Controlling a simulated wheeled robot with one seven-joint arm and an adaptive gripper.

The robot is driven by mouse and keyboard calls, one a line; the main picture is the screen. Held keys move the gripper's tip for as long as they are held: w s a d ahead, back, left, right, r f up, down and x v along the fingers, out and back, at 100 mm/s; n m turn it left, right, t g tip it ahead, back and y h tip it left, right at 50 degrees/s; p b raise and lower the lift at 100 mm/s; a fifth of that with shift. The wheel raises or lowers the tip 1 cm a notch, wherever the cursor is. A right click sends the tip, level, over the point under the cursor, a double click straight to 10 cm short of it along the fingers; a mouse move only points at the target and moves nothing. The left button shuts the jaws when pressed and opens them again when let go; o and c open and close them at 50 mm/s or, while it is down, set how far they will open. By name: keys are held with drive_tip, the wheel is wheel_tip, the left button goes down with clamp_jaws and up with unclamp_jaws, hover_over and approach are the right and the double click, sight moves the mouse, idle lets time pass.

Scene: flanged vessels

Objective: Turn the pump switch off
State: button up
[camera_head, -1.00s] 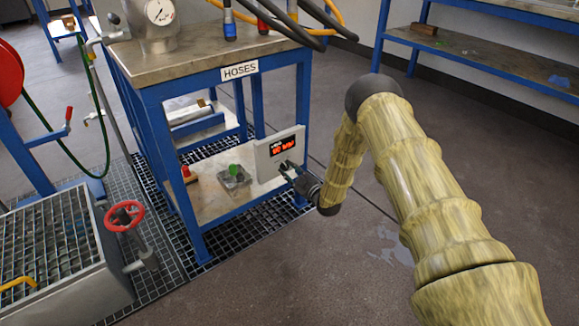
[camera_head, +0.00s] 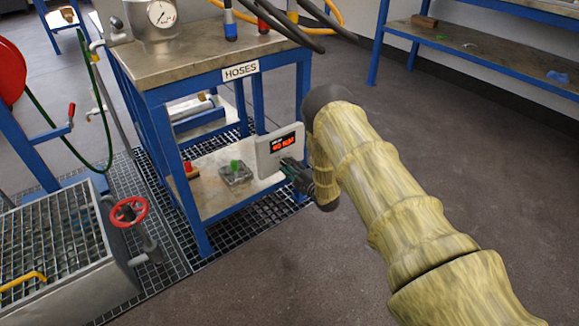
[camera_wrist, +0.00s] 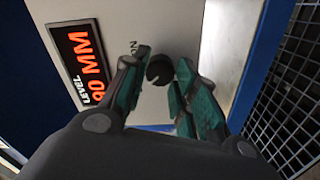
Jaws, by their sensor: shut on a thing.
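A pale control box (camera_head: 270,158) with a lit red display is mounted at the lower right of the blue-framed hose table. In the wrist view the box's pale face (camera_wrist: 185,30) fills the middle, and its display (camera_wrist: 82,68) reads LEVEL 90 MM. A dark round switch knob (camera_wrist: 159,69) sits on that face, with partly hidden lettering beside it. My gripper (camera_wrist: 160,82) has its green-lined fingers shut on the knob. In the head view my gripper (camera_head: 288,168) is at the box's lower right, and the knob is too small to make out.
The table's lower shelf (camera_head: 215,200) holds a green-topped item (camera_head: 236,173) and a red-topped item (camera_head: 190,168) left of the box. A red handwheel (camera_head: 129,211) stands at the left. Open floor (camera_head: 300,270) lies in front and to the right.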

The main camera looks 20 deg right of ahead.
idle(0.4)
drive_tip(key=o, duration=1)
drive_tip(key=shift+s, duration=0.1)
drive_tip(key=v, duration=1.2)
